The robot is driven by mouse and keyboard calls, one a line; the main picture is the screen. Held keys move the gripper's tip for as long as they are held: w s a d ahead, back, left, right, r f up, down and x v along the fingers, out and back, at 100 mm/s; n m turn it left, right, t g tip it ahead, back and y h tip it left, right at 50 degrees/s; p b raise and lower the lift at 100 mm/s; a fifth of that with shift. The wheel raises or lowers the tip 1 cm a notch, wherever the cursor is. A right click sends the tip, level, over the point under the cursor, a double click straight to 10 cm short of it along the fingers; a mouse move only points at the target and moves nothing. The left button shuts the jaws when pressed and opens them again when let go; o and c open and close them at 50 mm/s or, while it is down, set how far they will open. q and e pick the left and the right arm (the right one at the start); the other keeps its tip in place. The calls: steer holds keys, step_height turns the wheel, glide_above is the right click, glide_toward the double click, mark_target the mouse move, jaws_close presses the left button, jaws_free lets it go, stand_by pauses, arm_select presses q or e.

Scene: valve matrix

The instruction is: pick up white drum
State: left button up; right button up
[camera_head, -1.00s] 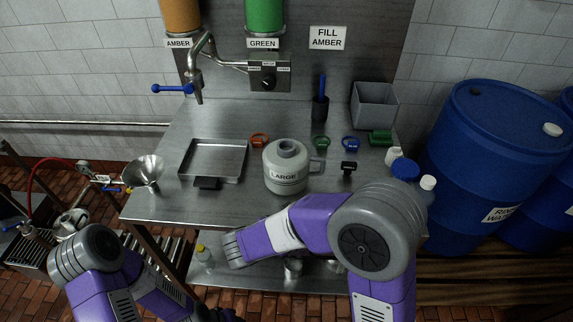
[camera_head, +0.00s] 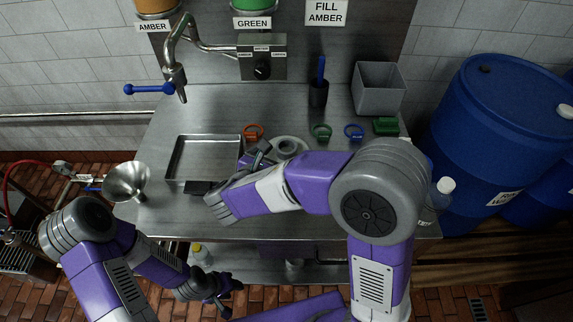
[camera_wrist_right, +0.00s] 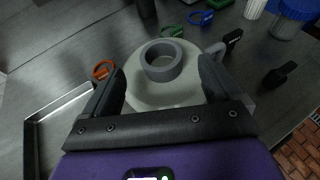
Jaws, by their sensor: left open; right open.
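The white drum (camera_head: 290,146), a pale grey-white container with a ring-shaped neck, stands on the steel table. My right arm hides most of it in the head view. In the right wrist view the drum (camera_wrist_right: 134,75) sits between the two fingers of my right gripper (camera_wrist_right: 162,76), which is open. I cannot tell whether the fingers touch it. In the head view the right gripper (camera_head: 268,150) is partly hidden at the drum. My left gripper (camera_head: 218,292) is open and empty, low in front of the table.
A shallow steel tray (camera_head: 205,138) lies left of the drum, with a funnel (camera_head: 127,180) further left. Behind the drum are an orange ring (camera_head: 253,131), a green ring (camera_head: 322,131) and a blue ring (camera_head: 354,131). Blue barrels (camera_head: 490,130) stand at the right.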

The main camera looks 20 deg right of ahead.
mark_target(290, 143)
steer(key=x, duration=0.4)
steer(key=shift+w+d, duration=0.1)
steer(key=shift+d, duration=0.1)
jaws_close()
stand_by(0.3)
